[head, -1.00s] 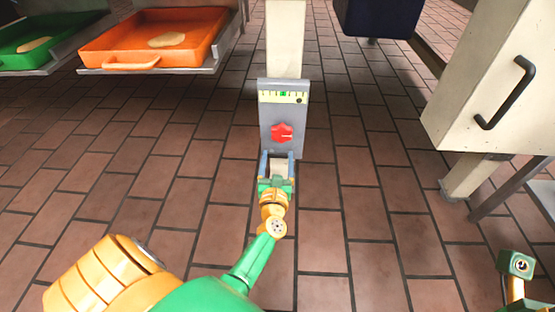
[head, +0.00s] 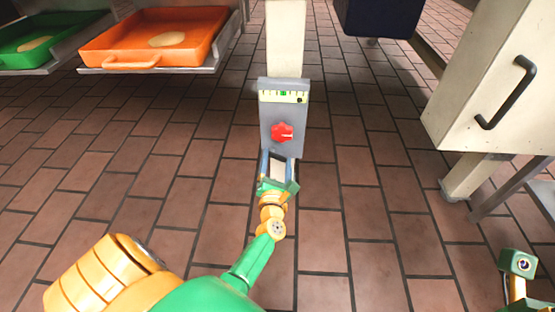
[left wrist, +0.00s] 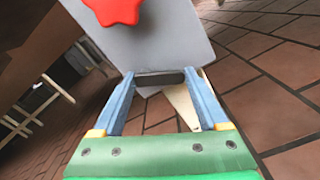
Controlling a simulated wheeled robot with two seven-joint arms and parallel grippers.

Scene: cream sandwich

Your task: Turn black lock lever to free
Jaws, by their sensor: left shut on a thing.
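A grey panel (head: 283,118) on a cream post carries a red star-shaped knob (head: 282,132) and a pale green scale strip (head: 283,97). In the left wrist view, the black lock lever (left wrist: 160,78) is a short dark bar at the panel's lower edge. My left gripper (left wrist: 160,77) has its two blue fingers on either side of the lever, shut on it.
An orange tray (head: 115,52) and a green tray (head: 45,27), each with a pale round patch inside, sit at upper left. A cream cabinet (head: 480,105) with a black handle stands at right. Brown tiled floor around the post is clear.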

